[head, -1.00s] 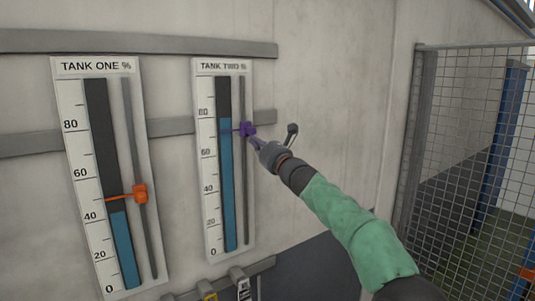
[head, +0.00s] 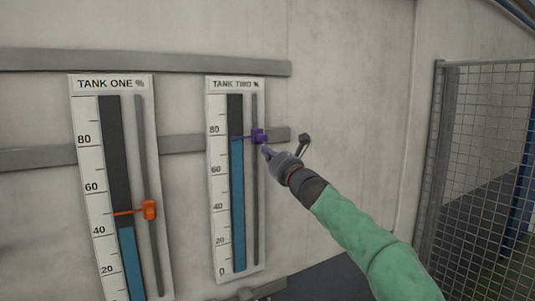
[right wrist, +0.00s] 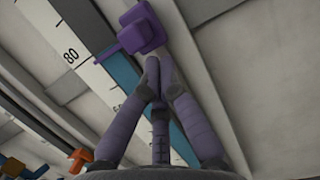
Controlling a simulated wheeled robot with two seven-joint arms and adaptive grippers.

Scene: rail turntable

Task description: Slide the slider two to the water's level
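The purple slider two (head: 259,136) sits on the grey slot of the tank two gauge (head: 222,180). Its thin pointer reaches left across the column, about level with the top of the blue water (head: 237,200), a little under the 80 mark. My right gripper (head: 266,150) is just below the slider. In the right wrist view, the fingertips (right wrist: 152,65) are together with nothing between them, right under the purple slider (right wrist: 142,30); I cannot tell whether they touch it. My left gripper is not in view.
The tank one gauge (head: 84,170) with its orange slider (head: 149,210) stands to the left. Grey rails cross the wall. A mesh fence (head: 475,170) is at the right.

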